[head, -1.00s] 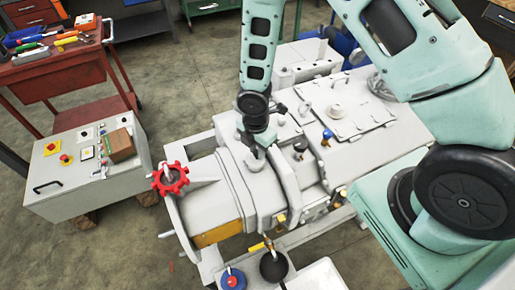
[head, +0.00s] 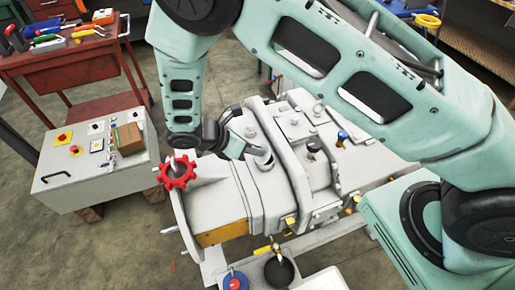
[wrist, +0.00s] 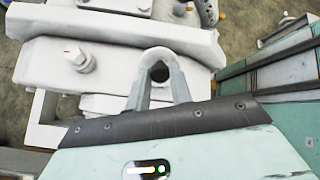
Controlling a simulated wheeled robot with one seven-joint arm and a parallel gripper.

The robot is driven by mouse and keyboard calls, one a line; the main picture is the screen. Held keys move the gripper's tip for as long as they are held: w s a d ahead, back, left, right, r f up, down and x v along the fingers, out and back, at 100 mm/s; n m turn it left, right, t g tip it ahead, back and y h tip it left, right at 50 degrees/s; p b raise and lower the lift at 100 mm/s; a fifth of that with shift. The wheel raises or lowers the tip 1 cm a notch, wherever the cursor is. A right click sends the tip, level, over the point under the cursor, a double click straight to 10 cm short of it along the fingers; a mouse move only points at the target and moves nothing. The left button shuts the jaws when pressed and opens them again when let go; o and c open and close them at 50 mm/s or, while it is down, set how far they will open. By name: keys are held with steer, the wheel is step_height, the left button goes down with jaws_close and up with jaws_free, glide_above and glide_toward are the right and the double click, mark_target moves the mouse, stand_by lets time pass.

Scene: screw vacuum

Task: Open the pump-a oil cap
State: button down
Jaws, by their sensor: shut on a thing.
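The grey pump (head: 225,205) fills the middle of the head view. My gripper (head: 258,155) reaches in from the left, low over the top of the pump's front housing, with my wrist tilted. Its fingers are closed around a small, round, pale piece, apparently the oil cap (head: 265,163). In the wrist view, my gripper (wrist: 158,85) has its two grey fingers on either side of a round grey piece with a dark centre (wrist: 159,71). The fingers hide part of it, so I cannot tell whether it is seated or lifted.
A red handwheel (head: 177,172) is at the pump's front left. A grey control box (head: 90,165) with buttons stands further left, and a red tool cart (head: 70,60) behind it. Black and blue fittings (head: 342,137) rise from the pump top to the right of my gripper.

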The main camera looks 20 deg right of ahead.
steer(key=shift+a+f+h+b, duration=0.25)
steer(key=shift+a+h+b, duration=0.55)
steer(key=shift+h, duration=0.5)
steer(key=c, duration=1.2)
jaws_free()
steer(key=shift+c, duration=0.2)
steer(key=b+v, duration=0.4)
steer(key=v, duration=1.3)
steer(key=shift+a+b, duration=0.25)
steer(key=shift+b, duration=0.15)
steer(key=shift+c, duration=0.2)
